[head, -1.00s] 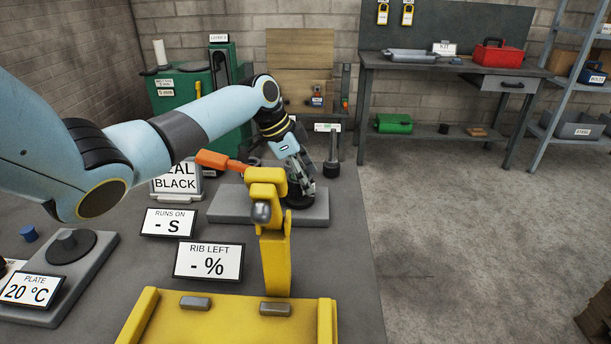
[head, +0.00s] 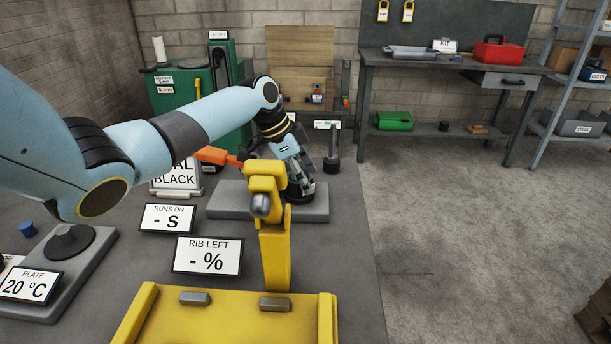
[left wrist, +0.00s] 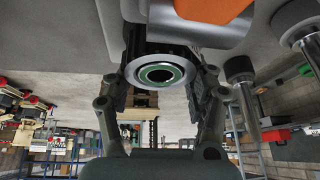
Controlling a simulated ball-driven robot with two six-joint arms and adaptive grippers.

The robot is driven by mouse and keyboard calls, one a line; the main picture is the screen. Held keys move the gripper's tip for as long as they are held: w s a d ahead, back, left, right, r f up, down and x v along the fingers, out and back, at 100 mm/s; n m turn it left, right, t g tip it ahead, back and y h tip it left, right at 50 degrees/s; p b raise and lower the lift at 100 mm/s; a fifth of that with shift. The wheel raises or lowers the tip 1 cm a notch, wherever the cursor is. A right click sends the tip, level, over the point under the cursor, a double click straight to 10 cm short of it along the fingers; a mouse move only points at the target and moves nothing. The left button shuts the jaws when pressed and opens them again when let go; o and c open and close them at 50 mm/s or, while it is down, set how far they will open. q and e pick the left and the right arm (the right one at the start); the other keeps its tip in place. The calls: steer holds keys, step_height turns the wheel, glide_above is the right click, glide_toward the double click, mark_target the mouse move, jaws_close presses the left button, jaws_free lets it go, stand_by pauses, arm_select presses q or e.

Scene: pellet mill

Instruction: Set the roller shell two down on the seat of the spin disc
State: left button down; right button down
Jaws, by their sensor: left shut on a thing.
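My left gripper (head: 300,186) reaches down over the grey slab (head: 235,200) in the middle of the bench. It is shut on the roller shell two (left wrist: 161,75), a dark cylinder with a silver end ring and a green-edged bore, seen between the fingers in the left wrist view. A dark round part just under the fingertips in the head view looks like the spin disc. The gripper hides most of it, so its seat and any contact with the shell cannot be made out. My right gripper is in neither view.
A dark upright post (head: 332,155) stands just behind and right. Signs and a plate unit (head: 68,243) occupy the left.

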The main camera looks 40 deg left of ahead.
arm_select(q)
jaws_free()
steer(key=shift+f, duration=0.1)
stand_by(0.4)
stand_by(0.4)
steer(key=shift+s+a+r+p, duration=0.1)
steer(key=shift+r+p, duration=0.25)
steer(key=shift+p+v, duration=4.1)
steer(key=shift+v, duration=0.05)
